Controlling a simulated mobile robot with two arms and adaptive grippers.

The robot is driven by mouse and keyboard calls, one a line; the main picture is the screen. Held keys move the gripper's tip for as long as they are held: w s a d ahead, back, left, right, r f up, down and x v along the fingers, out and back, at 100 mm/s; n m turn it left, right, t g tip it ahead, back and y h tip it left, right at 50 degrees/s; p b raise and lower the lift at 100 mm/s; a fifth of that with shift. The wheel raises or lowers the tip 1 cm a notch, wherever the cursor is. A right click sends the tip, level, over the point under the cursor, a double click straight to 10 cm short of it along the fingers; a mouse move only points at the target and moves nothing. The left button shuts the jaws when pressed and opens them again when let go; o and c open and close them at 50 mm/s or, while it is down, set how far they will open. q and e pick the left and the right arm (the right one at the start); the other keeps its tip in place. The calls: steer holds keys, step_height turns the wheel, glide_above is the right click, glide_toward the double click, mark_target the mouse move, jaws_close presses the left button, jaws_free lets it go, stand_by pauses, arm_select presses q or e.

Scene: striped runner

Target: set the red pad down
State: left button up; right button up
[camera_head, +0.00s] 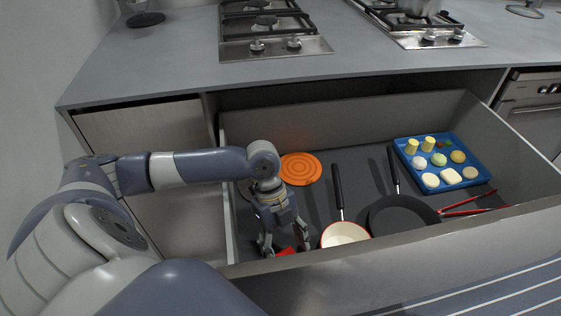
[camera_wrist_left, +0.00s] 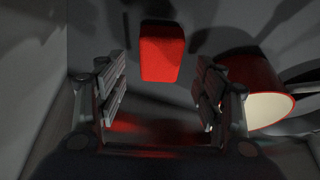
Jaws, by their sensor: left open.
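The red pad (camera_wrist_left: 162,53) lies on the drawer floor in the left wrist view, just beyond and between the open fingers, apart from both. In the head view only a small red part of the pad (camera_head: 286,252) shows beside the fingertips, near the drawer's front wall. My left gripper (camera_head: 285,247) reaches down into the open drawer; it is open and empty, and its two fingers also show in the left wrist view (camera_wrist_left: 162,95). My right gripper is not in view.
The open drawer (camera_head: 390,240) also holds an orange round mat (camera_head: 300,168), a red saucepan with a cream inside (camera_head: 344,234), a dark frying pan (camera_head: 400,214), red tongs (camera_head: 468,203) and a blue tray (camera_head: 402,150) of food pieces. The saucepan stands close right of the gripper.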

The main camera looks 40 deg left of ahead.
arm_select(q)
steer(key=p+v, duration=0.1)
steer(key=v, duration=0.8)
steer(key=shift+p, duration=0.35)
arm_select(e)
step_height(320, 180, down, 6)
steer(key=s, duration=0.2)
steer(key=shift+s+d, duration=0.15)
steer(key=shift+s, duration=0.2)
